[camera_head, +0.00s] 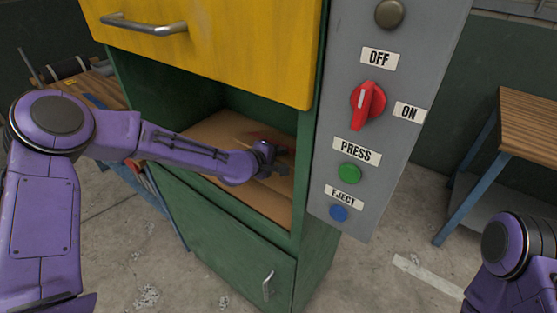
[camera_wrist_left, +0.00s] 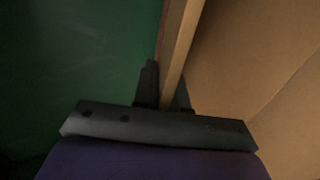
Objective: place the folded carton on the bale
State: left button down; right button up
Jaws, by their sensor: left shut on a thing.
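My left gripper (camera_head: 272,160) is inside the open bay of the green baler (camera_head: 200,220), low over brown cardboard. In the left wrist view the gripper (camera_wrist_left: 166,88) is shut on the edge of a thin tan board, the folded carton (camera_wrist_left: 182,45). Brown cardboard with seams, which looks like the bale (camera_wrist_left: 270,75), fills the right of that view. In the head view the bale (camera_head: 205,130) lies across the bay floor. My arm and gripper partly hide the carton there, and I cannot tell whether it touches the bale. My right gripper is out of view.
A yellow door (camera_head: 220,40) with a metal handle is raised above the bay. A grey control panel (camera_head: 335,120) with a red switch, green and blue buttons stands to the right. A wooden bench (camera_head: 530,115) is at far right, another table (camera_head: 95,85) at left.

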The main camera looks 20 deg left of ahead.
pick_arm(q)
jog(key=shift+s+f, duration=0.25)
jog(key=shift+f, duration=0.85)
jog(key=shift+w+a+f, duration=0.1)
jog(key=shift+w+f, duration=0.1)
jog(key=shift+w, duration=0.05)
jog(key=c, duration=1.2)
grip_release()
jog(key=shift+c, duration=0.2)
jog(key=shift+o, duration=0.3)
jog(key=shift+s+r, duration=0.1)
jog(key=shift+s, duration=0.05)
jog(key=v, duration=1.2)
jog(key=shift+b, duration=0.35)
